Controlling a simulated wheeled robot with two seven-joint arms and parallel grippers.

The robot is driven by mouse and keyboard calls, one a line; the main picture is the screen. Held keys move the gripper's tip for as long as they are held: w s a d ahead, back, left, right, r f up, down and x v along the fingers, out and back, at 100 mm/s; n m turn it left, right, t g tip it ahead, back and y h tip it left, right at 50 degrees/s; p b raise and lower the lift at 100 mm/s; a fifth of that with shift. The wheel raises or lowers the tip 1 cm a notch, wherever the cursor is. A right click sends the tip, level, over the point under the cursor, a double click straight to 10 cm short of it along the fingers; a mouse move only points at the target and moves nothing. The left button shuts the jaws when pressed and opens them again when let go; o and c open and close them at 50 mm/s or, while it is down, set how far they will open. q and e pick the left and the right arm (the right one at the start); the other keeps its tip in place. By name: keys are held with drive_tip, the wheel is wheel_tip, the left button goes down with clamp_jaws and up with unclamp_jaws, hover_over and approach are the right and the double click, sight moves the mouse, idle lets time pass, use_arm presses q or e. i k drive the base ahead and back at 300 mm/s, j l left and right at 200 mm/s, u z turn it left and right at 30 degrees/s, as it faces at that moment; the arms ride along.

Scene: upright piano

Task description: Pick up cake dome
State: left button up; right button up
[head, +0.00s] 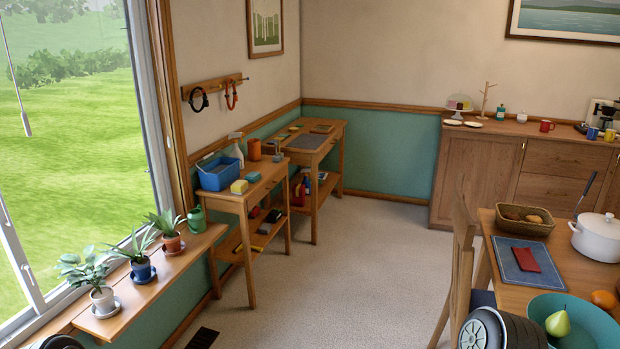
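The cake dome (459,102) is a small, clear cover on the left end of the wooden sideboard (478,175) at the back. Neither of my grippers is in view. Only dark rounded parts, which look like my own arms, show at the bottom edge.
A mug tree (485,100), small plates (473,124) and a red mug (547,126) stand near the dome. A dining table (492,262) with a white pot (597,236) and a wooden chair (461,270) fill the right. Side tables line the left wall. The carpet (370,260) between is clear.

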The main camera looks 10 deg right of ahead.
sight(460, 102)
drive_tip(key=i, duration=1.05)
drive_tip(key=i+l, duration=0.15)
drive_tip(key=i, duration=0.95)
drive_tip(key=i+l+z, duration=0.2)
drive_tip(key=i+z, duration=0.15)
drive_tip(key=i, duration=0.2)
drive_tip(key=i+z, duration=0.35)
drive_tip(key=i, duration=0.25)
drive_tip(key=i+j+z, duration=0.15)
drive_tip(key=i+z, duration=0.2)
drive_tip(key=i, duration=0.2)
drive_tip(key=i+j+z, duration=0.3)
drive_tip(key=i, duration=0.25)
drive_tip(key=i+l, duration=0.25)
drive_tip(key=i, duration=0.2)
drive_tip(key=i+l, duration=0.2)
drive_tip(key=i, duration=0.25)
drive_tip(key=i+l, duration=0.25)
drive_tip(key=i, duration=0.2)
